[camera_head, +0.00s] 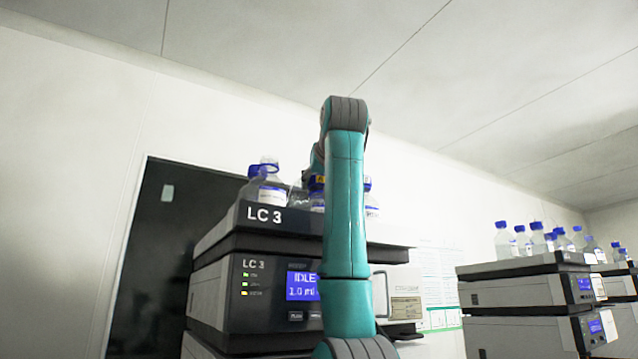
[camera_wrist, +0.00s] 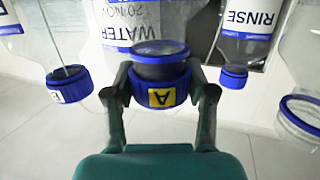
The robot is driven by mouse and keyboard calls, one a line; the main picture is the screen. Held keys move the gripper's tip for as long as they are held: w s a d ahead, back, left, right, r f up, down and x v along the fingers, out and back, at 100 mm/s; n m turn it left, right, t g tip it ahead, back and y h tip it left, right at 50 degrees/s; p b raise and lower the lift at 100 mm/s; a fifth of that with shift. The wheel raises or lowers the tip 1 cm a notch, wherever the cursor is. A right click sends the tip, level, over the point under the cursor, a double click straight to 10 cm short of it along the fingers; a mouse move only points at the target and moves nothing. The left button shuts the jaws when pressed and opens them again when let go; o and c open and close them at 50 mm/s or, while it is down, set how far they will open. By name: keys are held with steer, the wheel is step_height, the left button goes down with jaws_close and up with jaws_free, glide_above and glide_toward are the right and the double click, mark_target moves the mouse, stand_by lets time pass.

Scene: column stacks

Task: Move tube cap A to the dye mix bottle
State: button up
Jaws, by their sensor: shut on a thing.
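In the wrist view my gripper (camera_wrist: 160,95) is shut on the blue tube cap A (camera_wrist: 172,86), which has a yellow label with a black "A". The cap is at the neck of a bottle marked WATER (camera_wrist: 128,18); I cannot tell whether it is seated or apart. An unlabelled-looking clear bottle with an uncapped, blue-ringed neck (camera_wrist: 301,112) is at the right edge. No label reading dye mix is legible. In the head view my arm hides most of the gripper and cap.
The bottles stand on the LC 3 stack (camera_head: 300,222). Another stack (camera_head: 525,270) with several bottles is at right.

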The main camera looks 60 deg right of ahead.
steer(key=shift+f, duration=0.4)
stand_by(0.4)
steer(key=o, duration=1.1)
steer(key=shift+c, duration=0.2)
steer(key=v, duration=0.7)
steer(key=shift+s+a, duration=0.2)
